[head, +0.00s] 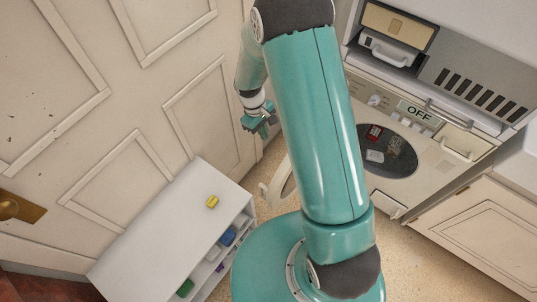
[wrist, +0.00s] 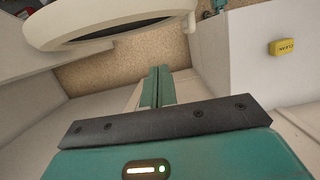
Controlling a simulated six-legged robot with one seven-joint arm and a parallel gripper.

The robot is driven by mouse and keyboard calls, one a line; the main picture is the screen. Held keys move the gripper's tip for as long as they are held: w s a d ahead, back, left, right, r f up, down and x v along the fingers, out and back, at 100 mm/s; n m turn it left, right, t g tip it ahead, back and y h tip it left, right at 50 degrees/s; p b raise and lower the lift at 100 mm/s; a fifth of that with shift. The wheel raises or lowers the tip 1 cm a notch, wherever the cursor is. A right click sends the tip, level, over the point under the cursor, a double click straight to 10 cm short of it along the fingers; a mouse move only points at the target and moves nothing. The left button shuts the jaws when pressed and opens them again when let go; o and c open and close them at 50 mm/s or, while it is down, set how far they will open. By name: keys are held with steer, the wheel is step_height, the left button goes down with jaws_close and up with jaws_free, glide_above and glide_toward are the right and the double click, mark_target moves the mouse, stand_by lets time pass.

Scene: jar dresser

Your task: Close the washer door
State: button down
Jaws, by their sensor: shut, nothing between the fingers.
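The washer (head: 440,150) stands at the right of the head view, with an "OFF" display. Its dark round opening (head: 405,160) shows, partly behind my arm. The round washer door (head: 284,184) stands open, swung out to the left of the opening. My arm hides part of it. In the wrist view the door's pale rim (wrist: 60,30) and dark glass cross the top left, ahead of my fingers. My gripper (head: 262,127) is shut and empty, above and left of the door in the head view. Its closed fingers (wrist: 157,85) also show in the wrist view, apart from the door.
A low white cabinet (head: 160,225) with shelves stands left of the washer door. A small yellow object (head: 212,201) lies on it. A panelled door (head: 110,90) fills the left. A wooden-front cabinet (head: 480,225) stands at the right. Some speckled floor (head: 425,255) is clear.

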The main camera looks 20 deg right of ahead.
steer(key=s+d+f, duration=0.3)
steer(key=s+f, duration=0.2)
steer(key=f, duration=0.5)
steer(key=shift+d, duration=0.2)
steer(key=shift+s, duration=0.15)
